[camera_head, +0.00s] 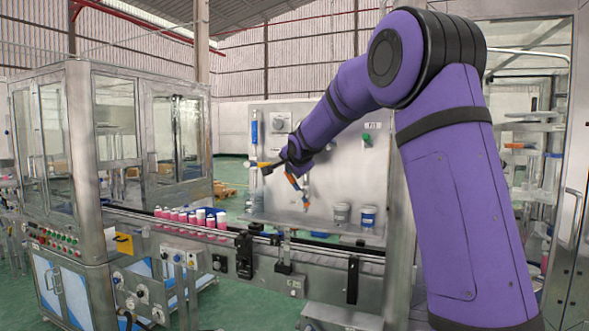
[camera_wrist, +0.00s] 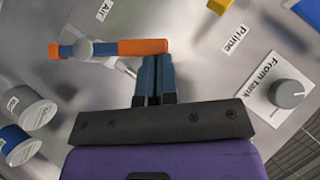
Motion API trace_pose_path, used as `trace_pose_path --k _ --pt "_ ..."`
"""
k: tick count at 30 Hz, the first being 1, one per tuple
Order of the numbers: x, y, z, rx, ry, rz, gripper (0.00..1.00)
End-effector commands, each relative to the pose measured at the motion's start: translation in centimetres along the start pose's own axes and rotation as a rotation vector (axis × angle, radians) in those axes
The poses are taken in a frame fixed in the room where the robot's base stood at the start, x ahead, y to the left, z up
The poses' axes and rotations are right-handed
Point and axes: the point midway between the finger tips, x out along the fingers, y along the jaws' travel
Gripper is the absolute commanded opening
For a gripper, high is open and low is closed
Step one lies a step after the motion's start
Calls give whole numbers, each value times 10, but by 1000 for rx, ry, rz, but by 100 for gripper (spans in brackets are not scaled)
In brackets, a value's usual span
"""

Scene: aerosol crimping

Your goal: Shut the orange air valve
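The air valve has an orange handle (camera_wrist: 143,47) beside the "Air" label in the wrist view. The handle lies across the picture, with a pale round hub (camera_wrist: 84,48) left of its middle. In the head view the orange handle (camera_head: 292,182) slants down to the right on the steel panel. My gripper (camera_wrist: 155,57) has its dark blue fingers close together, with only a thin gap and nothing seen between them. The fingertips are at the lower edge of the handle's right end; I cannot tell whether they touch it. In the head view my gripper is small and partly hidden by my wrist.
Two lidded containers, one pale (camera_head: 342,213) and one blue (camera_head: 367,217), stand on the shelf. Pink cans (camera_head: 193,217) line the conveyor.

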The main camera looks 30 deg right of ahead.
Motion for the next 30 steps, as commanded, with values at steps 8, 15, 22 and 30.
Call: trace_pose_path --k 8,15,22,30 --pt "7 -3 7 -40 0 41 0" --pt "14 -8 15 -92 -1 89 0" --pt "25 -10 26 -213 0 210 0" --pt "41 -9 41 -385 0 384 0"
